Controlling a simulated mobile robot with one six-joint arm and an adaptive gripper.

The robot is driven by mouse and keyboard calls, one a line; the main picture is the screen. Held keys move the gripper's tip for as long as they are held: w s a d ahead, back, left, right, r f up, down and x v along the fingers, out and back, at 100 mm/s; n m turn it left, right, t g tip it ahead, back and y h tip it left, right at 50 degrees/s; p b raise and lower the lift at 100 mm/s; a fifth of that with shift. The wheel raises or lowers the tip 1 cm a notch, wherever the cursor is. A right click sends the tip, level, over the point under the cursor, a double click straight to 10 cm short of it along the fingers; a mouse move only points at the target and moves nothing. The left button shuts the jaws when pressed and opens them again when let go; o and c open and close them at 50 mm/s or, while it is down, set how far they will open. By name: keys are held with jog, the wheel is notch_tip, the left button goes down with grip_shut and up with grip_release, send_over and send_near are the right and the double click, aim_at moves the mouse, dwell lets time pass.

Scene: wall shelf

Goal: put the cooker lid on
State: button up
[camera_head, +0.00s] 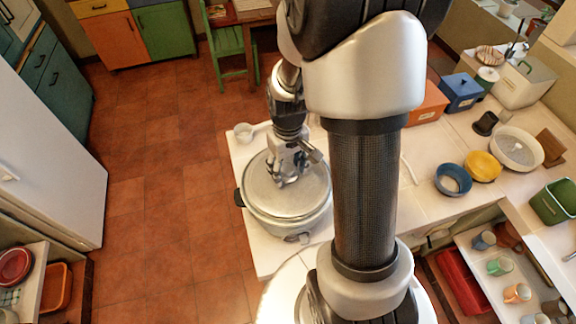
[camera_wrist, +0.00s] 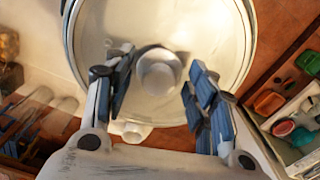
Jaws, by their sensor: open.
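The cooker (camera_head: 285,226) is a round, pale pot with dark side handles, standing on the white counter. Its light grey lid (camera_head: 262,190) lies over the top and looks level and seated. My gripper (camera_head: 285,182) is above the lid, pointing down. In the wrist view, my gripper (camera_wrist: 160,88) is open, with one finger on each side of the knob and a visible gap to both. My gripper hides part of the lid in the head view.
Blue (camera_head: 453,179) and yellow (camera_head: 482,166) bowls, a white round dish (camera_head: 516,148) and a blue box (camera_head: 461,92) stand on the right counter. Open floor lies left.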

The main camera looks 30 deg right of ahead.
jog(key=shift+w+r, duration=0.1)
jog(key=shift+r, duration=0.45)
notch_tip(320, 180, up, 11)
jog(key=shift+a, duration=0.1)
dwell(0.7)
jog(key=s+a+f+t+b, duration=0.4)
jog(key=s+a+f+b, duration=0.2)
jog(key=s+a+b, duration=0.4)
jog(key=s+b, duration=0.3)
jog(key=b, duration=0.3)
jog(key=shift+s+a+f+t, duration=0.15)
jog(key=shift+s+a+t, duration=0.05)
jog(key=shift+a+t, duration=0.1)
